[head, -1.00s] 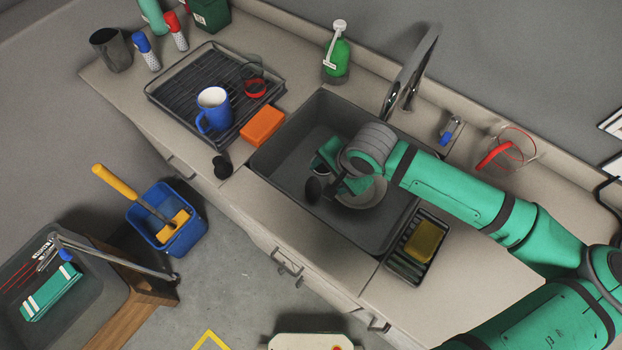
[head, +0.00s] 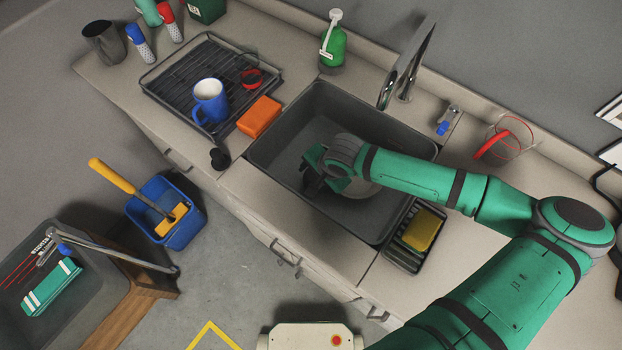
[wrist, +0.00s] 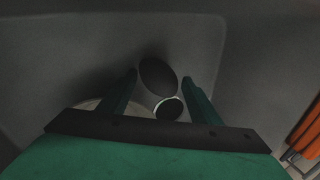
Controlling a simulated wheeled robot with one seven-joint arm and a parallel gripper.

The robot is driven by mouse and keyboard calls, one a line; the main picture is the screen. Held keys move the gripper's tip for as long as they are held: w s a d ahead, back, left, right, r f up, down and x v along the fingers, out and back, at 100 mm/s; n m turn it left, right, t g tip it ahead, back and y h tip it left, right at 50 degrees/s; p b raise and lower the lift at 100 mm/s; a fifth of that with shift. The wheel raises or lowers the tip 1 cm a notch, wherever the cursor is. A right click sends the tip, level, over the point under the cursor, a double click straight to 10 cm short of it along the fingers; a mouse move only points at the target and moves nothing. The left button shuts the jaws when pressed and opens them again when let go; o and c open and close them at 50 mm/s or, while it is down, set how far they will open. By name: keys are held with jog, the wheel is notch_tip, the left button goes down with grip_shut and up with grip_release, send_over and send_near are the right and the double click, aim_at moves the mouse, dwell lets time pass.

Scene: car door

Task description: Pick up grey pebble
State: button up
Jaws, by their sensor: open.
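A dark grey oval (wrist: 158,75), which looks like the grey pebble, lies in the sink (head: 290,130). In the wrist view it sits between and slightly beyond the fingertips of my gripper (wrist: 160,80). The fingers are apart, with nothing held. Just below it is a smaller dark round spot with a pale rim (wrist: 168,107), perhaps the drain. In the head view my gripper (head: 312,181) is down inside the sink and hides the pebble. I cannot tell whether the fingers touch it.
A pale round dish (head: 362,189) lies in the sink beside my gripper, partly hidden by my arm. The sink walls are close around. An orange sponge (head: 259,117), a blue mug (head: 209,100) on a rack, a faucet (head: 405,70) and a yellow sponge (head: 422,230) surround the sink.

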jog(key=shift+w+f, duration=0.1)
jog(key=shift+c, duration=0.4)
jog(key=c, duration=1.1)
